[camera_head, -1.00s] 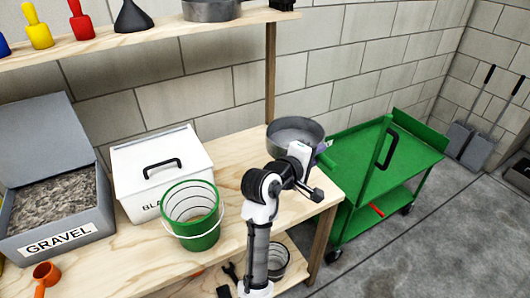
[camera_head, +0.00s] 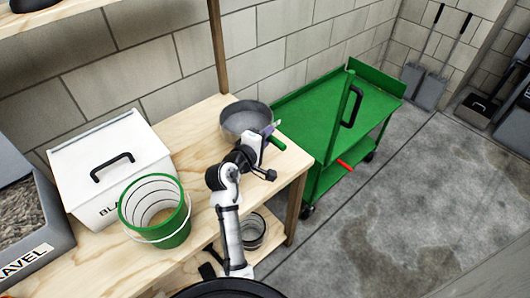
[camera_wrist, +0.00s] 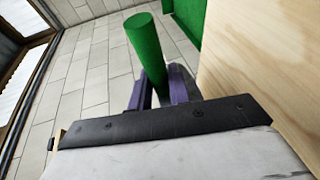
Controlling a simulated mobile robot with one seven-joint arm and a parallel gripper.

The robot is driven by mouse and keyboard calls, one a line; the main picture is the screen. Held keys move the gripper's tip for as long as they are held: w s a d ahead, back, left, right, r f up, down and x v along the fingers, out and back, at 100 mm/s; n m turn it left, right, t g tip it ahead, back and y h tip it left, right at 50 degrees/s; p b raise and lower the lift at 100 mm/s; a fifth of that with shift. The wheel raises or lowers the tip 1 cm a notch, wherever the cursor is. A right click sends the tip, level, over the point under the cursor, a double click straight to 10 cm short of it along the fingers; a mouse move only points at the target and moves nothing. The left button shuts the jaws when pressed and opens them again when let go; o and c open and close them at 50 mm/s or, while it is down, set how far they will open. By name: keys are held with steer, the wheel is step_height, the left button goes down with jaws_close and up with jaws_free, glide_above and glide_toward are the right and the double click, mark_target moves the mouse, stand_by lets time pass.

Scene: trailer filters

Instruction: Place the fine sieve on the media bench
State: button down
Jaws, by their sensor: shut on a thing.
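The fine sieve, a round grey pan (camera_head: 246,116) with a green handle (camera_head: 276,143), is at the back right corner of the wooden media bench (camera_head: 203,138) in the head view. I cannot tell whether its base touches the bench top. My gripper (camera_head: 268,130) is shut on the green handle, at the bench's right end. In the wrist view the green handle (camera_wrist: 146,42) stands between the purple fingers (camera_wrist: 160,88); the pan is mostly hidden there.
A white lidded box (camera_head: 105,165), a green bucket (camera_head: 155,212) and a grey gravel bin (camera_head: 30,225) stand left on the bench. A green cart (camera_head: 305,113) is close at the right. A metal pail (camera_head: 252,232) is on the lower shelf. The floor at right is clear.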

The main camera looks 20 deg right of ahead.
steer(key=shift+f, duration=4)
steer(key=c, duration=1.3)
jaws_free()
steer(key=b+v, duration=0.2)
steer(key=v, duration=1)
